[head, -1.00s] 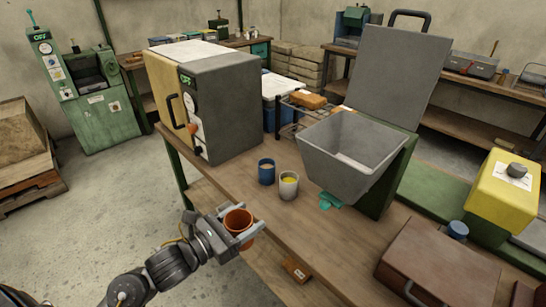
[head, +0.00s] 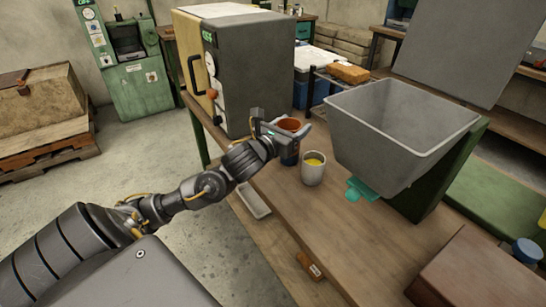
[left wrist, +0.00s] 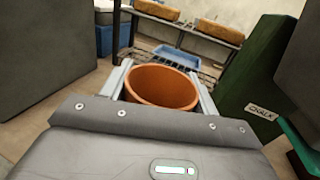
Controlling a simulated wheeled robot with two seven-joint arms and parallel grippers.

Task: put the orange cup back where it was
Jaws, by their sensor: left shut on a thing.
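The orange cup (head: 290,124) is upright between the fingers of my left gripper (head: 286,130), which is shut on it. In the left wrist view the orange cup (left wrist: 162,86) shows its open rim between both fingers; its inside looks empty. A pale cup with yellow contents (head: 313,170) stands on the bench just to the right. My right gripper is not in view.
A grey box machine (head: 245,75) with a dark handle stands left of the cups. A big grey hopper (head: 395,135) stands to the right, with teal cloth (head: 359,189) below it. An orange block (head: 348,73) lies on a rack behind.

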